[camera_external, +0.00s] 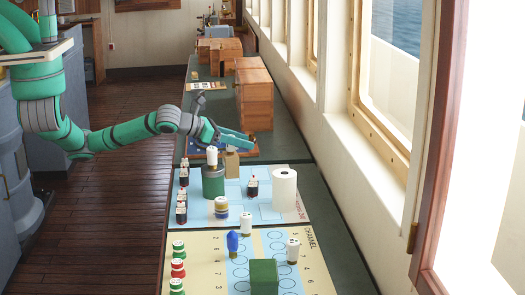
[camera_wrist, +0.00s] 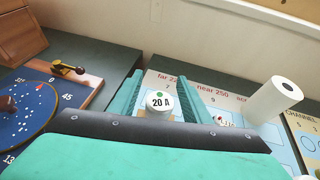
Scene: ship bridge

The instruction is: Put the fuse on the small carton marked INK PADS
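The fuse (camera_wrist: 158,101) is a white cylinder marked 20 A with a green dot on top. In the wrist view it stands between my gripper's fingers (camera_wrist: 160,96), with a gap visible on each side. My gripper (camera_external: 246,143) is open, low over the table in the external view. The small carton (camera_external: 232,166) is a brown box just below the fingers. A white piece, which looks like the fuse (camera_external: 231,149), shows on its top, partly hidden by a finger.
A green tin (camera_external: 213,184) with a white cylinder on top stands close in front of the carton. A white paper roll (camera_external: 284,190) stands to the right. Several small pieces line the chart's left edge. Wooden boxes (camera_external: 254,98) stand farther back; a green block (camera_external: 264,277) is nearest.

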